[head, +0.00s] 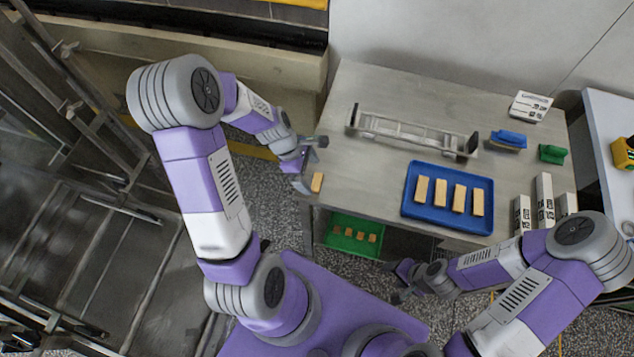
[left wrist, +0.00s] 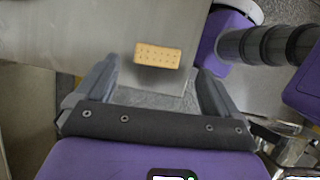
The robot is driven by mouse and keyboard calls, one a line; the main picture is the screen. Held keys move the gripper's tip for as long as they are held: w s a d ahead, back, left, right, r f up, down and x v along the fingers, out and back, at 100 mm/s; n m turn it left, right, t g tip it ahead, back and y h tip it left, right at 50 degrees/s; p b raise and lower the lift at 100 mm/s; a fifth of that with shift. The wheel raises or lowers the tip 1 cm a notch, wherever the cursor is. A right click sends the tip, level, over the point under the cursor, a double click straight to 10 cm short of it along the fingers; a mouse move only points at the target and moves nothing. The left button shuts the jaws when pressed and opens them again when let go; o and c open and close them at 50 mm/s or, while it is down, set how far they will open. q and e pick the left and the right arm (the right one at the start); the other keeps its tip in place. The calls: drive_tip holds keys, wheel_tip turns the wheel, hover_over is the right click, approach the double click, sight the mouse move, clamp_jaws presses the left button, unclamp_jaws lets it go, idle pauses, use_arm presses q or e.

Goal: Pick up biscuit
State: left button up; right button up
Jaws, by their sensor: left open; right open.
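A tan rectangular biscuit (head: 317,182) lies at the left front corner of the metal table. In the left wrist view the biscuit (left wrist: 158,53) shows rows of small holes and lies crosswise, just beyond the fingertips and centred between them. My left gripper (head: 311,164) is open and empty beside the biscuit at the table's left edge; its two fingers (left wrist: 158,76) stand wide apart. More biscuits (head: 440,194) lie in a row on a blue tray (head: 447,222). My right gripper (head: 398,281) is open and empty in front of the table, below the tray.
A metal rack frame (head: 412,133) stands at the table's back. A green tray (head: 350,238) with small brown pieces sits below the front edge.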

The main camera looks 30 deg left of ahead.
sight(316, 181)
use_arm(q)
drive_tip(key=x, duration=0.4)
drive_tip(key=shift+w+b, duration=0.1)
drive_tip(key=shift+b, duration=0.2)
drive_tip(key=shift+r, duration=0.1)
drive_tip(key=c, duration=0.9)
